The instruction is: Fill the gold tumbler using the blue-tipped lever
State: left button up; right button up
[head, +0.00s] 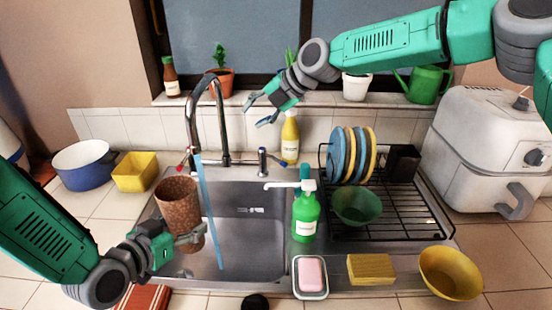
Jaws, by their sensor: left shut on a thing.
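The gold tumbler (177,204), a speckled brown-gold cup, is over the left side of the sink. My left gripper (188,238) is shut around its lower part and holds it tilted. A blue water stream (209,215) falls from the faucet (192,115) into the basin, just right of the tumbler's rim in the picture; whether any enters the cup I cannot tell. A red-tipped lever (183,165) is left of the faucet. The lever to its right (263,161) is small; its tip looks bluish. My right gripper (259,108) is open and empty, above and behind that lever.
A green soap bottle (305,216) stands at the sink's right edge, and a yellow bottle (290,138) behind it. A dish rack (400,215) with plates and a green bowl is on the right. A soap dish (311,292) and sponge (371,268) lie in front.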

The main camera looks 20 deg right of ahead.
jog(key=w+d+r+m+t, duration=0.1)
jog(key=w+r+m+t, duration=0.25)
jog(key=m, duration=0.75)
jog(key=w+r+m+t, duration=0.3)
jog(key=r+m, duration=0.1)
jog(key=m, duration=0.7)
jog(key=n+g+h, duration=0.6)
jog(key=n+g, duration=0.2)
jog(key=n, duration=2.6)
send_over(279, 159)
jog(key=s+d, duration=0.2)
jog(key=s, duration=0.2)
notch_tip(279, 159, down, 13)
jog(key=x, duration=1.1)
jog(key=shift+a, duration=0.3)
